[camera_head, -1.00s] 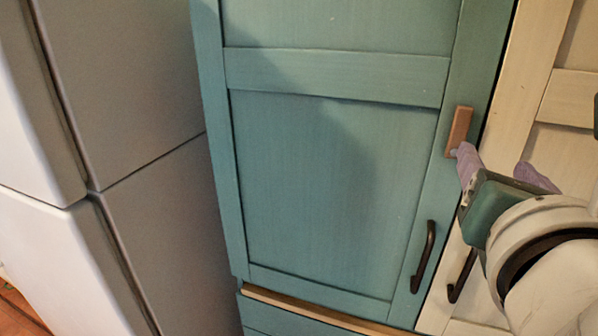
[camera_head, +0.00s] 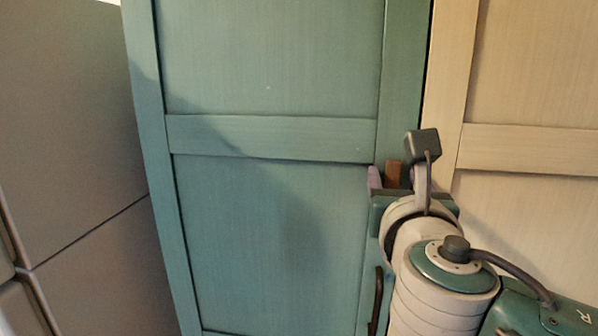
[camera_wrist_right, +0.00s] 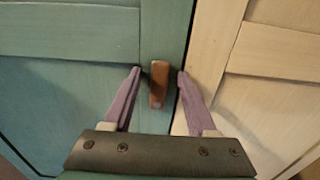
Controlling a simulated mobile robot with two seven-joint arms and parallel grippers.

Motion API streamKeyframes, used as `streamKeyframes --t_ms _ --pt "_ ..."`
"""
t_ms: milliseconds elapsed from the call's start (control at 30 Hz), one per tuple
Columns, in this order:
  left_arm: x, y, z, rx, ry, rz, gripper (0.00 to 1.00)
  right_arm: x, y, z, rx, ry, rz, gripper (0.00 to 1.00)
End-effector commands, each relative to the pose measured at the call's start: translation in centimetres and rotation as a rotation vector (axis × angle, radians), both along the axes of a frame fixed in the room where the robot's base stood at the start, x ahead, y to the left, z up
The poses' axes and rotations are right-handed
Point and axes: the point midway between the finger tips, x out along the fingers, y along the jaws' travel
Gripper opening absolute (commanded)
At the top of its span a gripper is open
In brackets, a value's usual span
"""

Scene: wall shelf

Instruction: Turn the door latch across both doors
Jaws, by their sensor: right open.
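The latch (camera_wrist_right: 158,84) is a small brown wooden bar on the teal left door (camera_wrist_right: 70,95), close to the seam with the cream right door (camera_wrist_right: 265,100). It stands upright, along the teal door's edge, not across the seam. In the head view only the latch's upper part (camera_head: 393,173) shows; my gripper hides the rest. My right gripper (camera_wrist_right: 158,75) is open, with one purple finger on each side of the latch and small gaps visible. It also shows in the head view (camera_head: 390,180). My left gripper is not in view.
A dark handle (camera_head: 376,300) is on the teal door below the latch, partly hidden by my right arm. A grey, fridge-like cabinet (camera_head: 70,130) stands at the left. The door fronts around the latch are flat and clear.

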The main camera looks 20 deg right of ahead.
Motion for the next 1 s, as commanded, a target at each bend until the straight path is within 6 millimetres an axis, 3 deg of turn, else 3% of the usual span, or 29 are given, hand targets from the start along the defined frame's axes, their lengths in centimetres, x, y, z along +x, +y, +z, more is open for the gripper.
streamKeyframes --t_ms 133,633,1000 --pt "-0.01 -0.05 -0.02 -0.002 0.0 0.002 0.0 -0.02 0.0 -0.01 0.0 0.0 0.0 0.55" --pt "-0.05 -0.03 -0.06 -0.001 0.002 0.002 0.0 -0.04 0.03 -0.02 0.0 0.0 0.0 0.0" --pt "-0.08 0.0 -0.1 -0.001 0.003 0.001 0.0 -0.05 0.02 -0.03 0.004 -0.001 0.0 0.0"
